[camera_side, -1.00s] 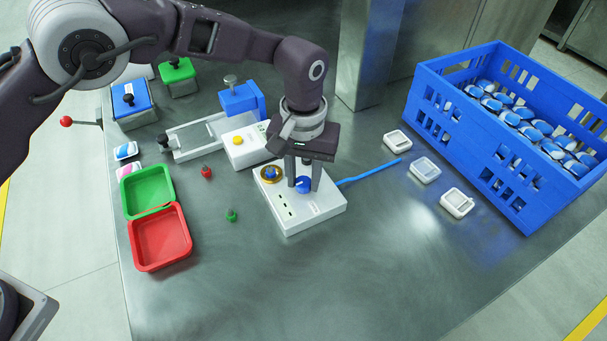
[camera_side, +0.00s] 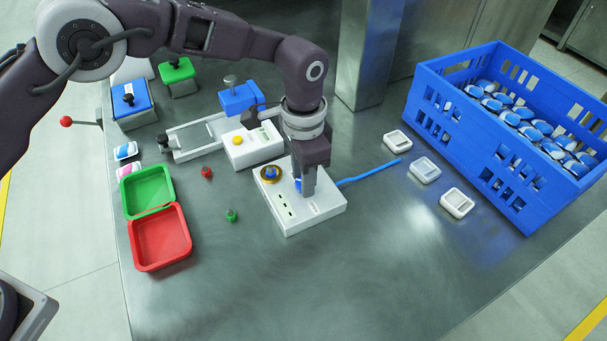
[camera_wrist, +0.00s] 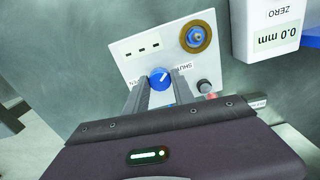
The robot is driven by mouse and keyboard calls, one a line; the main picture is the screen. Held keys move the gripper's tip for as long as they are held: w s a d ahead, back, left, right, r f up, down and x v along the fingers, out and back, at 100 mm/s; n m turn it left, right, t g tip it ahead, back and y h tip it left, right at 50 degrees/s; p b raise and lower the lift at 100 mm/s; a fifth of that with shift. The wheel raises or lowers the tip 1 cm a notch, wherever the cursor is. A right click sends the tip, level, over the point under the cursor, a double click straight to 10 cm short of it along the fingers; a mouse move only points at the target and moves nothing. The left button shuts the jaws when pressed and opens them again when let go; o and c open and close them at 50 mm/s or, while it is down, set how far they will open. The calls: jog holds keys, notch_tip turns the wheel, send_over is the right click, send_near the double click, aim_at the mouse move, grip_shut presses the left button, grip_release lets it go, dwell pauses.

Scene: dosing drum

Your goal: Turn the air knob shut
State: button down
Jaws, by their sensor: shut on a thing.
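The air knob (camera_wrist: 160,78) is a blue round knob with a white pointer mark, on top of a white box (camera_side: 322,208). In the wrist view the word SHUT is printed to its right and OPEN, partly hidden, to its left. The pointer mark slants up and right, toward the SHUT side. My gripper (camera_wrist: 161,82) points down with one finger on each side of the knob, shut on it. In the side view my gripper (camera_side: 306,188) is seen nearly edge-on, and only a sliver of the blue knob (camera_side: 297,184) shows.
A brass ring with a blue centre (camera_side: 270,174) sits on the same box. A blue hose (camera_side: 368,173) runs out to the right. A white gauge box (camera_side: 268,154) stands close behind. Green (camera_side: 231,214) and red (camera_side: 206,172) small pieces lie left. The front table is clear.

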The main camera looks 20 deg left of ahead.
jog(key=m, duration=0.3)
jog(key=shift+m, duration=2.1)
jog(key=c, duration=1.1)
grip_release()
jog(key=shift+o, duration=0.2)
notch_tip(320, 180, up, 7)
jog(key=shift+r, duration=0.1)
